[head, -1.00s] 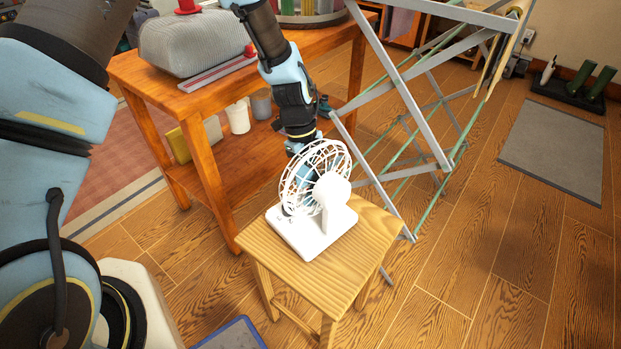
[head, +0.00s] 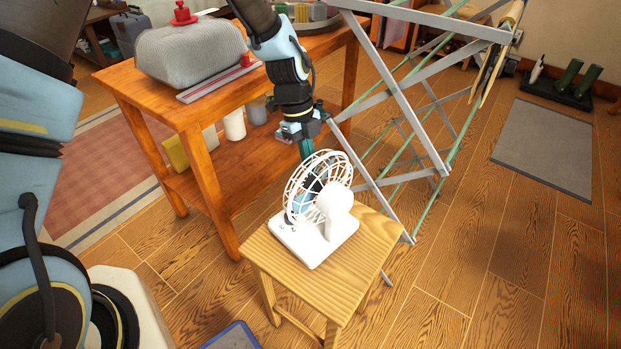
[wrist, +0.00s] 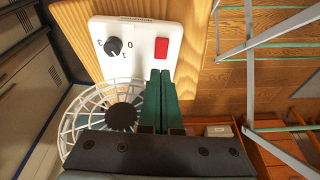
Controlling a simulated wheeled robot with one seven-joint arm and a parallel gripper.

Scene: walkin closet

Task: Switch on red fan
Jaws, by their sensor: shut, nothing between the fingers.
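A white desk fan (head: 337,204) stands upright on a small wooden stool (head: 345,282); no red fan shows. In the wrist view, its white base plate (wrist: 132,66) carries a black numbered knob (wrist: 114,46) and a red rocker switch (wrist: 162,48). The wire cage (wrist: 82,105) is at lower left there. My gripper (head: 306,150) is at the fan's far side, near the cage top in the head view. Its green fingers (wrist: 160,72) are shut and empty, with tips appearing just below the red switch. I cannot tell how far they are from the base.
A wooden table (head: 200,105) with a grey mesh-covered item (head: 190,50) stands behind, at left. A metal folding rack (head: 395,95) stands close to the right of my gripper. Open wooden floor (head: 500,240) lies to the right of the stool.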

